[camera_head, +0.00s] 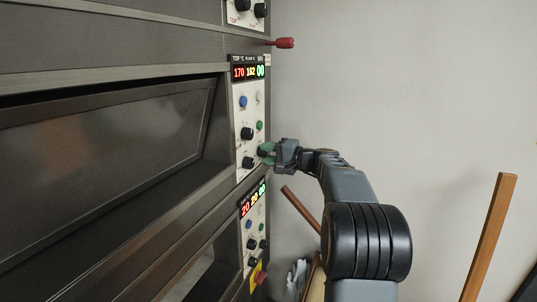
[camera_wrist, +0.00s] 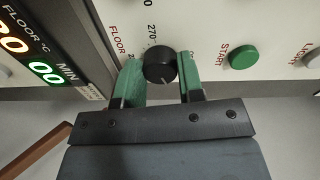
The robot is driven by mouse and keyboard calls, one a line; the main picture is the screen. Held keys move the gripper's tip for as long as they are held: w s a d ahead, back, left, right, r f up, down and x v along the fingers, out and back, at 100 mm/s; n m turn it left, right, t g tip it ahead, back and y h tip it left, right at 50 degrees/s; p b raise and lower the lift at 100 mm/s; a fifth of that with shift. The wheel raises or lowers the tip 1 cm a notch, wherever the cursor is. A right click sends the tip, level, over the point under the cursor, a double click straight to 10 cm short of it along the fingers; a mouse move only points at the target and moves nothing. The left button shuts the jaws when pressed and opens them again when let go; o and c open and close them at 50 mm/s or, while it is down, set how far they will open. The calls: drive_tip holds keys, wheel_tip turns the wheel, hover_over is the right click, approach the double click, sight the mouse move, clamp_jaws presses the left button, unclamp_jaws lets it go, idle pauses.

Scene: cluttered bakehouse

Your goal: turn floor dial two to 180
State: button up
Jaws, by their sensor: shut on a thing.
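The oven's middle control panel (camera_head: 239,118) shows 170, 162 and 00 on its display in the head view. My gripper (camera_head: 267,151) reaches the panel's lower right corner. In the wrist view, my gripper (camera_wrist: 160,82) has its green fingers shut on a black dial (camera_wrist: 160,62), one finger on each side. "FLOOR" is printed beside this dial, and 270 is the clearest scale mark. The rest of its scale is partly hidden by the fingers, and I cannot read its setting.
A green START button (camera_wrist: 243,57) lies right of the dial in the wrist view. The lower panel's display (camera_head: 253,200) sits just below my gripper. A red handle (camera_head: 285,43) sticks out above. A wooden pole (camera_head: 490,235) stands at right.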

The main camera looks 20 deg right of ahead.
drive_tip(key=shift+m, duration=0.8)
drive_tip(key=o, duration=0.9)
drive_tip(key=shift+o, duration=0.2)
drive_tip(key=b+v, duration=0.3)
drive_tip(key=v, duration=1)
drive_tip(key=shift+s+d, duration=0.25)
drive_tip(key=shift+d, duration=0.1)
drive_tip(key=shift+m, duration=0.3)
